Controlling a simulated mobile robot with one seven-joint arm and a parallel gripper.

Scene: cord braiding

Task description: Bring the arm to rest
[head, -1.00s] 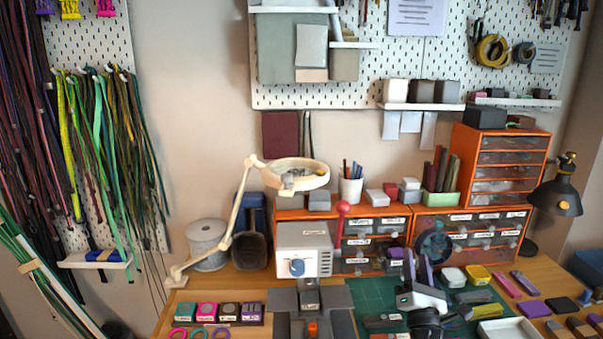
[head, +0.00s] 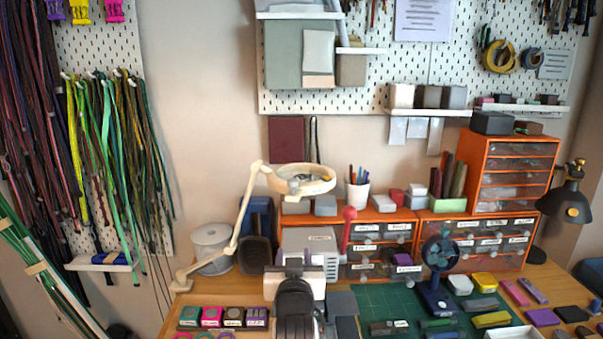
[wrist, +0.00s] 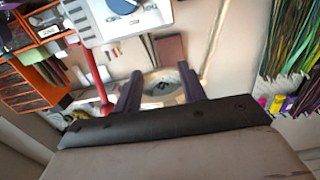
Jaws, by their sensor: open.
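My gripper (wrist: 161,84) shows in the wrist view with its two dark purple fingers apart and nothing between them. My arm (head: 295,310) shows in the head view at the bottom centre, folded upright in front of the white box with the red lever (head: 348,230). The fingers cannot be made out in the head view. The wrist view looks at the scene upside down. The ring of the magnifier lamp (wrist: 160,90) appears behind the fingers, apart from them as far as I can tell.
The white box (wrist: 112,18) hides partly behind my arm. Orange drawers (head: 514,155) and a black lamp (head: 565,205) stand at the right.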

